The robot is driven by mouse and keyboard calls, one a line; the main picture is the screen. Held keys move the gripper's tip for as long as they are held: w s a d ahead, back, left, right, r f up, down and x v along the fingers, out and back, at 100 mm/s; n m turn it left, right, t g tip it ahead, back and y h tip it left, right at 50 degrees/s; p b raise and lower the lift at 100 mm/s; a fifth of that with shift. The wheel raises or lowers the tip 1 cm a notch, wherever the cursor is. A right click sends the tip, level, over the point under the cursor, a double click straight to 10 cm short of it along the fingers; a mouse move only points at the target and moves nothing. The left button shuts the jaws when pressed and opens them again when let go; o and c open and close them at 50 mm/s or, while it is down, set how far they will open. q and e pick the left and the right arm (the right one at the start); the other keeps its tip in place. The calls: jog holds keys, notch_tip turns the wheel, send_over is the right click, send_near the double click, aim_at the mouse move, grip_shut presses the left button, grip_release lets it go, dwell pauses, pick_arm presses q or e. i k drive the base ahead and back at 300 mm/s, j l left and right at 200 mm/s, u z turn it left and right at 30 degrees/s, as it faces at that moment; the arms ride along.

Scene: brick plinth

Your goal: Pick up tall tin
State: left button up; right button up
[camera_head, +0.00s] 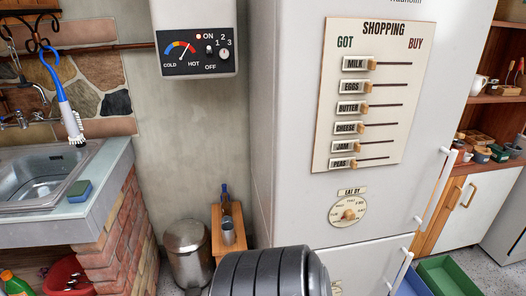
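A grey metal cylinder (227,236), which looks like the tall tin, stands upright on a small wooden stand (236,212) between the metal bin and the fridge. A dark bottle (225,201) stands just behind it on the same stand. The tin is small in the view, and its label or contents cannot be made out. Neither of my grippers shows in the view.
A pedal bin (187,253) stands left of the stand, and the white fridge (290,140) rises close on its right. A sink counter (108,172) on a brick plinth (125,235) is at left. A boiler (195,40) hangs above. Wooden shelves (500,104) stand at far right.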

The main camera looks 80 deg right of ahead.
aim_at(228, 232)
jog(key=z, duration=2.8)
jog(key=i+j+z, duration=0.15)
jog(key=z, duration=0.25)
jog(key=i+j+z, duration=0.15)
jog(key=j+z, duration=0.6)
jog(key=i, duration=0.05)
